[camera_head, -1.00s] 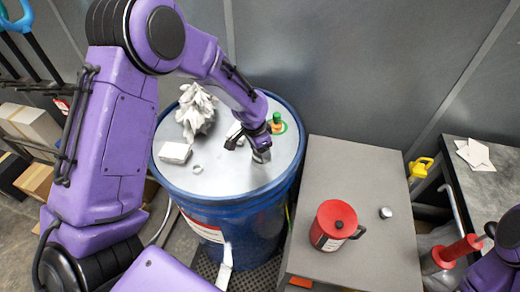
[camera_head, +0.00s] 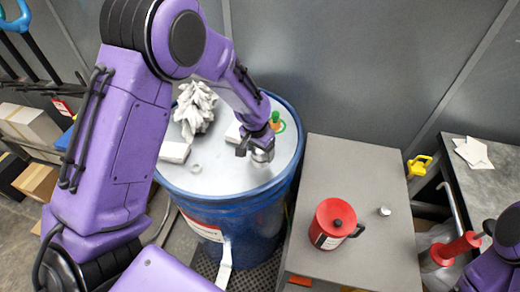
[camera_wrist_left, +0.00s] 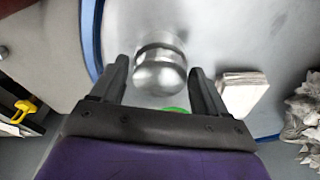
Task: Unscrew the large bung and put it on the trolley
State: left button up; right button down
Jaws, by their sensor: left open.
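The large bung (camera_head: 263,154) is a silvery metal, rounded piece at the right part of the blue drum's (camera_head: 225,222) grey lid. In the left wrist view the bung (camera_wrist_left: 160,70) shows between and just beyond my fingertips. My left gripper (camera_head: 257,150) is open, with one finger to each side of the bung; I cannot tell whether either touches it. The gripper (camera_wrist_left: 158,82) hides part of the lid. Of my right arm only a purple part shows at the right edge.
A red can (camera_head: 332,225) and a small silver cap (camera_head: 384,211) stand on the trolley. A crumpled white rag (camera_head: 195,108), a white block (camera_head: 174,152) and a green-ringed fitting (camera_head: 277,122) are on the lid. The trolley's back half is clear.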

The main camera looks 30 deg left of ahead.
pick_arm(q)
jog(key=m, duration=0.3)
jog(key=shift+a+m+h, duration=0.15)
jog(key=shift+m+h, duration=0.15)
jog(key=m, duration=0.3)
jog(key=shift+w+a, duration=0.1)
jog(key=shift+a, duration=0.1)
jog(key=m, duration=0.2)
jog(key=m+g, duration=0.1)
jog(key=m, duration=0.1)
jog(key=m+h, duration=0.1)
jog(key=m, duration=0.2)
jog(key=shift+w+a, duration=0.1)
jog(key=shift+w, duration=0.15)
jog(key=m, duration=0.4)
jog(key=m+g, duration=0.1)
jog(key=m, duration=0.1)
jog(key=shift+w, duration=0.25)
jog(key=m, duration=0.4)
jog(key=shift+w+g, duration=0.15)
jog(key=shift+g, duration=0.25)
jog(key=m, duration=0.3)
jog(key=shift+w+m+y, duration=0.15)
jog(key=shift+m+y, duration=0.25)
jog(key=c, duration=0.7)
jog(key=shift+n, duration=0.6)
